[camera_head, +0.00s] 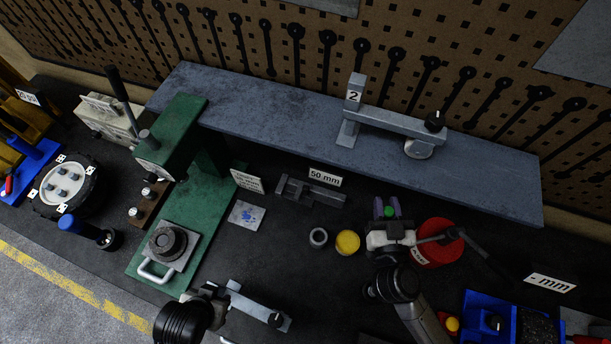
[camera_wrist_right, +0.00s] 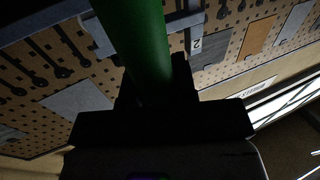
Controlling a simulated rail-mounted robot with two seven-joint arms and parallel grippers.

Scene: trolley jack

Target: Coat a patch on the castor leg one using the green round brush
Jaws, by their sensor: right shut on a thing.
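My right gripper (camera_head: 388,212) is shut on the green round brush, whose thick green handle (camera_wrist_right: 148,45) rises between the dark fingers in the right wrist view. The brush's bristles cannot be made out. A grey metal leg (camera_head: 258,308) with a dark knob lies at the bottom middle, beside my left gripper (camera_head: 212,290). It looks like castor leg one, but no number shows on it. The left gripper's fingers are too small and dark to tell open from shut. A similar leg (camera_head: 395,122) marked 2 stands on the raised grey shelf.
Right of centre stand a yellow round pot (camera_head: 347,242), a grey ring (camera_head: 318,238) and a red round tin (camera_head: 432,250). A green press (camera_head: 185,125) stands left. A blue-stained card (camera_head: 246,215) lies mid-bench.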

